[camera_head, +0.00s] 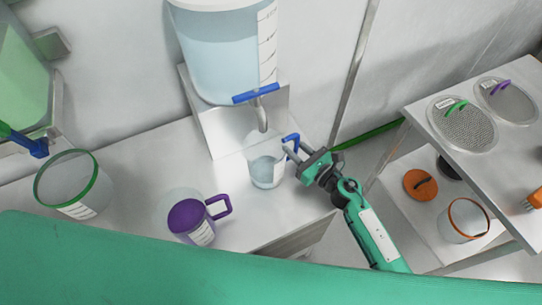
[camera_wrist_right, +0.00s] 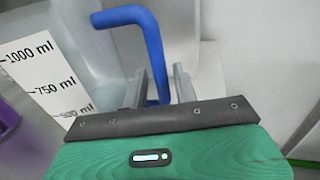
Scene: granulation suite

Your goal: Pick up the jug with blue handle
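The clear jug with the blue handle (camera_head: 266,172) stands on the steel bench under a tank's tap, with some clear liquid in it. Its blue handle (camera_head: 291,140) sticks out on the right, towards my right gripper (camera_head: 300,153). In the right wrist view the blue handle (camera_wrist_right: 153,50) passes down between the two fingers of my right gripper (camera_wrist_right: 160,88). The fingers are apart, with a gap beside the handle, so the gripper looks open around it. The jug's white scale (camera_wrist_right: 40,75) shows at the left. My left gripper is not in view.
The large tank (camera_head: 215,55) with a blue tap lever (camera_head: 256,93) stands over the jug. A purple-lidded jug (camera_head: 188,217) and a green-rimmed jug (camera_head: 70,187) stand to the left. A steel table (camera_head: 500,180) with sieves is at right.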

